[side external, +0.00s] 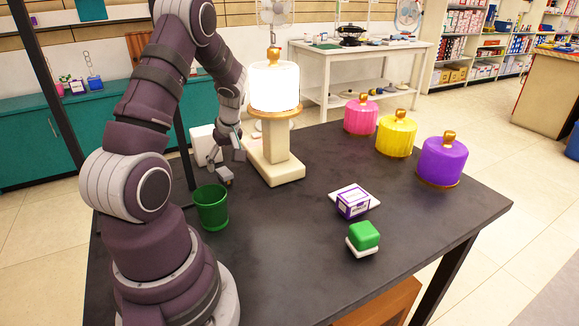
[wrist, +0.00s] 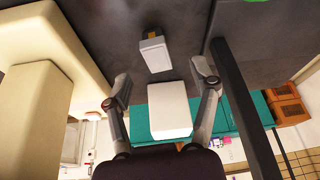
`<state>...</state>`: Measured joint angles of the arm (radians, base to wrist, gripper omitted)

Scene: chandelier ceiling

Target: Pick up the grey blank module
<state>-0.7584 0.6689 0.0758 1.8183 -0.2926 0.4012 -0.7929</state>
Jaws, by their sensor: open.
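A small grey block (side external: 225,176), which looks like the grey blank module, lies on the dark table between the green cup and the lamp stand. It also shows in the wrist view (wrist: 153,56), pale grey with a brownish tab at one end. My gripper (side external: 226,152) is open, pointing down close to the block in the side view. In the wrist view my open gripper (wrist: 161,76) has its fingers spread wide, and the block appears above the gap between the fingertips. Nothing is between them; I cannot tell the exact height gap.
A white box (side external: 203,146) stands just behind my gripper. The cream lamp stand (side external: 278,160) is close on the right, the green cup (side external: 211,208) in front. Pink (side external: 361,116), yellow (side external: 396,136) and purple (side external: 440,160) domes, a purple-white box (side external: 353,202) and a green block (side external: 364,236) stand right.

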